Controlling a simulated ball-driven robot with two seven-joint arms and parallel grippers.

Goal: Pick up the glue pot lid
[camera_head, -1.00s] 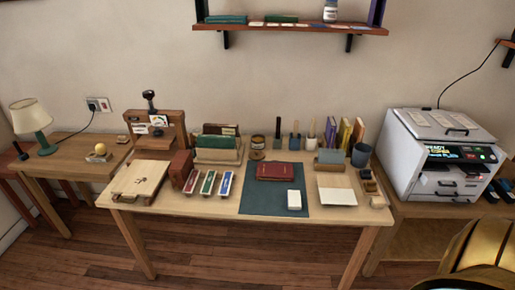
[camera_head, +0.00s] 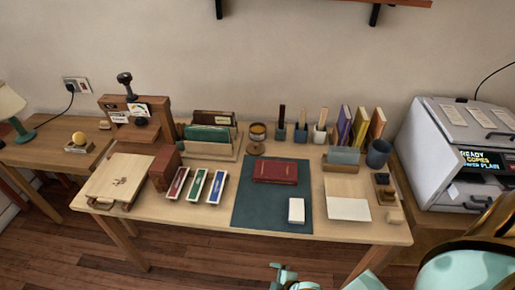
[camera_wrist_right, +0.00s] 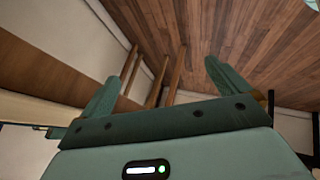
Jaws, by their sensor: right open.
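The glue pot looks to be the small labelled round pot (camera_head: 257,131) at the back middle of the table in the head view. A small round brown disc (camera_head: 255,149), which looks like its lid, lies just in front of it. My right gripper (camera_wrist_right: 163,85) is open and empty in the right wrist view, with floor and table legs beyond it. In the head view, teal parts of my right gripper (camera_head: 284,274) show at the bottom edge, in front of the table and well apart from the disc. My left gripper is not in view.
A green mat (camera_head: 250,208) with a red book (camera_head: 275,171) and a white block (camera_head: 296,210) lies in front of the disc. A file holder (camera_head: 210,148) stands left of the disc, brush pots (camera_head: 300,134) right. A printer (camera_head: 460,150) stands at right.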

